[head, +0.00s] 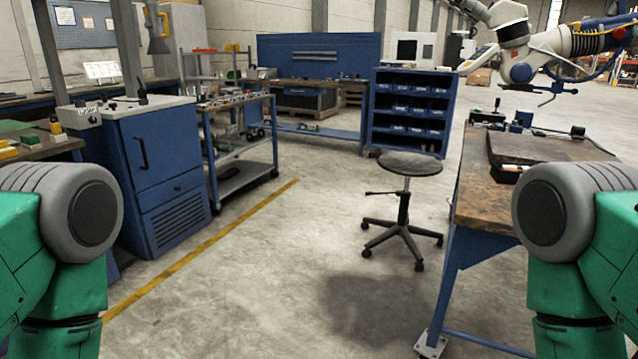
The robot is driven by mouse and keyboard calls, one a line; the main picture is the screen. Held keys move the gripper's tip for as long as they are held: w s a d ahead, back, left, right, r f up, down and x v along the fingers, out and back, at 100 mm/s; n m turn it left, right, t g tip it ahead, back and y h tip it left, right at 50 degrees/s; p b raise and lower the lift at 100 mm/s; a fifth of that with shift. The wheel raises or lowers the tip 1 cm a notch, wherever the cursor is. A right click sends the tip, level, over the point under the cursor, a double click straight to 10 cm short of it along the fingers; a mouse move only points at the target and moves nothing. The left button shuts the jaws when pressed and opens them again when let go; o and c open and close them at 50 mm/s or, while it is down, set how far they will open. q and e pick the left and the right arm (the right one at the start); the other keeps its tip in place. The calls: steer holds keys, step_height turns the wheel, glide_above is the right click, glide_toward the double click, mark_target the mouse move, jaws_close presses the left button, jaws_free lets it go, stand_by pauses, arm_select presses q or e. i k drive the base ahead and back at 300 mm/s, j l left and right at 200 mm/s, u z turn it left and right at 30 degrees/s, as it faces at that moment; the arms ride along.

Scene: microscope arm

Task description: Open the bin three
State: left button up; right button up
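A blue bin rack (408,142) stands at the back, right of centre, with rows of small dark blue bins (417,107) in it. The bins carry pale labels too small to read, so I cannot tell which is bin three or whether any bin is open. My green and grey arms show at the left and right edges, far from the rack. Neither of my grippers is in view.
A black stool (410,163) stands before the rack. A workbench (484,195) is at the right, below a white robot arm (520,45). A blue cabinet (160,150) and a cart (243,177) stand left. The middle floor is clear.

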mark_target(401, 84)
steer(key=i+j+u, duration=0.2)
steer(key=i, duration=0.65)
steer(key=i+j+u, duration=0.2)
steer(key=i, duration=0.65)
steer(key=i+l, duration=0.15)
steer(key=i, duration=1.05)
steer(key=i+l+z, duration=0.1)
steer(key=i, duration=1.05)
steer(key=i+z, duration=0.2)
steer(key=i, duration=0.35)
steer(key=i+z, duration=0.15)
steer(key=i, duration=0.45)
steer(key=i+j+z, duration=0.2)
steer(key=i, duration=0.35)
steer(key=i+j+z, duration=0.2)
steer(key=i, duration=0.35)
steer(key=i+l+z, duration=0.1)
steer(key=i+z, duration=0.2)
steer(key=i, duration=0.7)
steer(key=i+j+z, duration=0.3)
steer(key=i, duration=0.7)
steer(key=i+l+z, duration=0.3)
steer(key=i, duration=0.55)
steer(key=i+z, duration=0.3)
steer(key=i, duration=0.55)
